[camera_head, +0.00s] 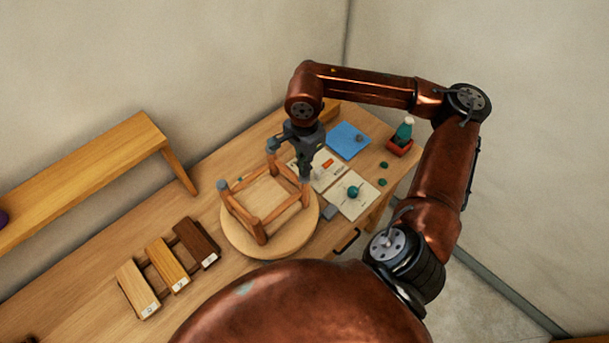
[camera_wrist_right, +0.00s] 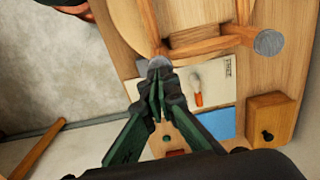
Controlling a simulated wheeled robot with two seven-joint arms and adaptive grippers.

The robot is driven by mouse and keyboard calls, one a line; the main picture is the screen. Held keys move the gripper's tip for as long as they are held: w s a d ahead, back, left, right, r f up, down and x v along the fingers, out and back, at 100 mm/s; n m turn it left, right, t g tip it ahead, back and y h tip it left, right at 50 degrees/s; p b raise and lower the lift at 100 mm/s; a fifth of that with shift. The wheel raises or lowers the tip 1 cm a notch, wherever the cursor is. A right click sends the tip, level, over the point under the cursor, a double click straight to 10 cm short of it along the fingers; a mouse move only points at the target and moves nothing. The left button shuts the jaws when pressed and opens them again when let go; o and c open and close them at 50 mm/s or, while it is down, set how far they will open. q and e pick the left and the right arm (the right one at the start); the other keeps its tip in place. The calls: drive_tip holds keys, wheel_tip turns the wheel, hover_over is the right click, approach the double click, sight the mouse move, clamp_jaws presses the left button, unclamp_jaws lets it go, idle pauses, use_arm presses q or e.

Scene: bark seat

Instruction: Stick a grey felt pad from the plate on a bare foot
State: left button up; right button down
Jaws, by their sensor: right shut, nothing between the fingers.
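An upturned wooden stool (camera_head: 262,218) lies on a round wooden board (camera_head: 308,222) with its legs up. Grey caps show on its left foot (camera_head: 221,185) and back foot (camera_head: 271,145). My right gripper (camera_head: 305,176) points down at the right leg, shut and empty. In the right wrist view its fingertips (camera_wrist_right: 158,80) are close against a foot with a grey round pad (camera_wrist_right: 158,62); whether they touch it I cannot tell. Another grey-topped foot (camera_wrist_right: 268,42) is apart to the right. A blue sheet (camera_head: 345,147) bears a small grey round thing (camera_head: 360,138). I cannot make out a separate plate.
Printed cards (camera_head: 361,205) lie right of the stool, one under a green knob (camera_head: 353,191). A teal bottle (camera_head: 404,131) stands in a red tray (camera_head: 400,149). Wood samples (camera_head: 168,262) lie at left. A bench (camera_head: 90,180) stands behind.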

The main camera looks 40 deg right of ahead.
drive_tip(key=shift+r+p, duration=0.95)
drive_tip(key=shift+r, duration=1.4)
